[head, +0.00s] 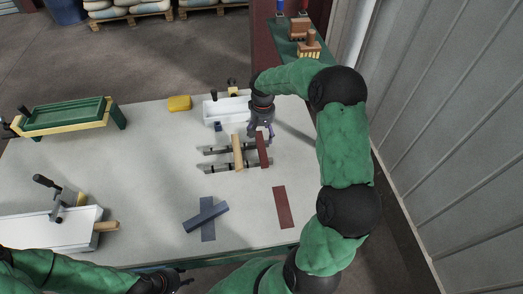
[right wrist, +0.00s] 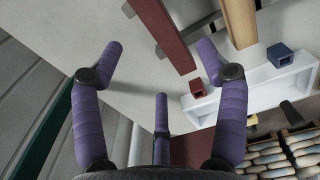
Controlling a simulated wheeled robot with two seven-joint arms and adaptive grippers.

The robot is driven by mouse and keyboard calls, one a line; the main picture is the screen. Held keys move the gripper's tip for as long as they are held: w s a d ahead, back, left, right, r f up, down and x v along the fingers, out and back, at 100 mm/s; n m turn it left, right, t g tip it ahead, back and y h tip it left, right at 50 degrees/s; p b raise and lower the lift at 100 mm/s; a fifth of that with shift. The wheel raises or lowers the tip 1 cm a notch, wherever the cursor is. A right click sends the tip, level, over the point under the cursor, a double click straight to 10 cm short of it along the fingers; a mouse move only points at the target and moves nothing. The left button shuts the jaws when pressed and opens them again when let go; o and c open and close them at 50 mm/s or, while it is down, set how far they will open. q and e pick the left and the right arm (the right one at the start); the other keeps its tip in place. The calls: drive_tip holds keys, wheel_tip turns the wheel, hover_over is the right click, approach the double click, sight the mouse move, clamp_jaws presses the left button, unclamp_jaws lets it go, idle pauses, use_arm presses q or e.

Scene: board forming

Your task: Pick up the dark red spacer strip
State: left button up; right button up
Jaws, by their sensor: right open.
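The dark red spacer strip (head: 262,151) lies across two dark bars on the table, to the right of a tan wooden strip (head: 238,152). My right gripper (head: 263,136) is over its far end. In the right wrist view the strip (right wrist: 163,33) runs in from the top, and its end shows between the spread purple fingers of the open gripper (right wrist: 162,62), closer to the right finger. I cannot tell the height gap; the gripper holds nothing. My left gripper (head: 176,281) is at the table's front edge, dark and too small to read.
A flat dark red patch (head: 283,208) and a blue strip (head: 206,214) lie nearer the front. A white trough (right wrist: 262,88) stands behind the bars, with a red block (right wrist: 197,89) and a blue block (right wrist: 280,55) near it. A grey wall (head: 445,120) is at right.

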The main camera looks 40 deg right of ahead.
sight(263, 146)
wheel_tip(263, 146, down, 4)
drive_tip(key=shift+r, duration=0.1)
drive_tip(key=shift+w+d+f+b, duration=0.15)
drive_tip(key=shift+f+b, duration=0.1)
drive_tip(key=shift+f, duration=1.3)
drive_tip(key=shift+s+d+f+b, duration=0.15)
drive_tip(key=shift+f+b, duration=0.1)
drive_tip(key=shift+f, duration=1.25)
drive_tip(key=shift+w, duration=0.1)
drive_tip(key=shift+c, duration=0.3)
drive_tip(key=c, duration=1.2)
